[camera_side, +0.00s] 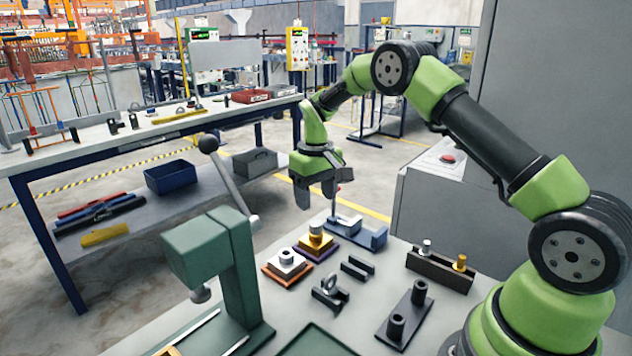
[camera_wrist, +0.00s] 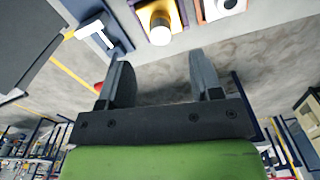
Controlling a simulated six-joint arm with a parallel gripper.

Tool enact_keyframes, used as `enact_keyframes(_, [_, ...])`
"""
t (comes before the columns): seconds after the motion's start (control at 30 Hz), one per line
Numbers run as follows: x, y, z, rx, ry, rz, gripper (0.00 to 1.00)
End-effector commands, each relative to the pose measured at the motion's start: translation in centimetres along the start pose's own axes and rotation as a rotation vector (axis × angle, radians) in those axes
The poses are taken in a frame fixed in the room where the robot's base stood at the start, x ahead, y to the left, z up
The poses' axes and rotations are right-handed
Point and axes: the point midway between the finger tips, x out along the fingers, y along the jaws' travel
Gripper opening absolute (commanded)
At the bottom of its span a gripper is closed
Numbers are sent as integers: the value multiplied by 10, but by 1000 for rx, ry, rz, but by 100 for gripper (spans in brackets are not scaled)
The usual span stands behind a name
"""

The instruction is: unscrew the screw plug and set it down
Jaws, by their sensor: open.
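Two blocks on the table each carry an upright round plug, and I cannot tell which is the screw plug. The other is a silver-white plug (camera_side: 287,256) on a white block over an orange base, just left and nearer the side camera. My gripper (camera_side: 316,195) hangs in the air above and behind the blocks, jaws spread and empty. Its two fingers also show in the wrist view (camera_wrist: 162,76), with the gold plug beyond their tips, not between them.
A blue fixture (camera_side: 372,238) with an upright post stands right of the gold block. A dark rack (camera_side: 440,270) holds a silver and a gold peg. Black brackets and a twin-post block (camera_side: 405,313) stand nearer. A green lever press (camera_side: 225,265) rises at left.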

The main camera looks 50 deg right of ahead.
Motion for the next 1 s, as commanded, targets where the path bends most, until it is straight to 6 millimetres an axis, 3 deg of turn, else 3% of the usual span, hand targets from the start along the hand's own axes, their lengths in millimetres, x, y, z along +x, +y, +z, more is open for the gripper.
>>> enact_keyframes(0.2, [41,0,1,1,-4,1,59])
enact_keyframes(0.4, [64,0,0,2,-1,1,59])
enact_keyframes(0.77, [70,0,0,2,2,1,59])
enact_keyframes(0.8, [70,0,0,2,2,1,57])
enact_keyframes(1.0, [69,0,0,2,2,1,11])
